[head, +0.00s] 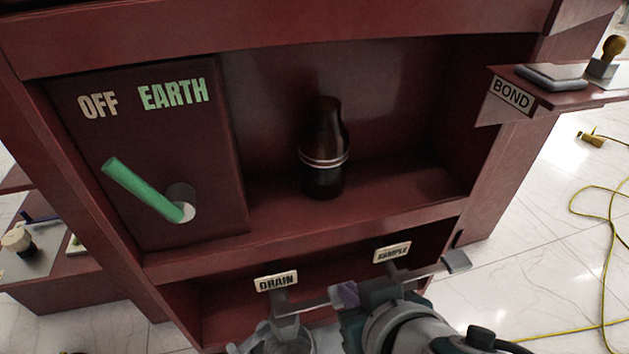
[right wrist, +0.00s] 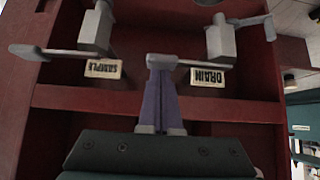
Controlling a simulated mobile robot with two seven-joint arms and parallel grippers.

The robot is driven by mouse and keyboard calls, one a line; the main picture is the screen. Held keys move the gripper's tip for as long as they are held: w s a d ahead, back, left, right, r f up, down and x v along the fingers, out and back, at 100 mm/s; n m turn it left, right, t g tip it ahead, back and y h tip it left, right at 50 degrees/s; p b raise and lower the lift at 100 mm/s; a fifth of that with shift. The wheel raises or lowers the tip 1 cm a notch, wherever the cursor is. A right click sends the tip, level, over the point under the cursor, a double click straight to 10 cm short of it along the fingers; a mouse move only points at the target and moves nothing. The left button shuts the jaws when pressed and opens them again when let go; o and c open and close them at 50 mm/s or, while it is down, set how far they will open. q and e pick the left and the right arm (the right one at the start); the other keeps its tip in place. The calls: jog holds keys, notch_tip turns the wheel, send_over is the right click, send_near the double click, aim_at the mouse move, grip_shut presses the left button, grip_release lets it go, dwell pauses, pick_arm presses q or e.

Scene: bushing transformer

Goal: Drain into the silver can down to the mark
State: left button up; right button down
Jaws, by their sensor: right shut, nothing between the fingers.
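My right gripper (head: 345,295) is shut and empty in front of the lower shelf opening. Its purple fingers also show in the right wrist view (right wrist: 160,95). The grey drain valve (head: 285,304) is under the DRAIN label (head: 277,282). Its handle (right wrist: 205,65) reaches to the fingertips; I cannot tell whether they touch. A grey round form at the bottom edge below the valve, perhaps the silver can (head: 285,345), is partly cut off. A dark brown bottle-shaped vessel (head: 326,130) with pale rings stands upright in the recess. My left gripper is not seen.
The sample valve (right wrist: 97,30) sits beside the drain, with its own long handle. A green lever (head: 145,190) is on the OFF/EARTH panel. A BOND shelf (head: 580,96) juts out at right. A yellow cable (head: 575,200) lies on the floor.

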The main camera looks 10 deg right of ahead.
jog(key=f+y, duration=0.1)
jog(key=f+m+y+b, duration=0.1)
jog(key=f, duration=0.1)
jog(key=d+f+y, duration=0.1)
jog(key=shift+f+m+b, duration=0.25)
jog(key=shift+m+b, duration=0.15)
jog(key=shift+s+f, duration=0.1)
dwell(5.8)
dwell(1.3)
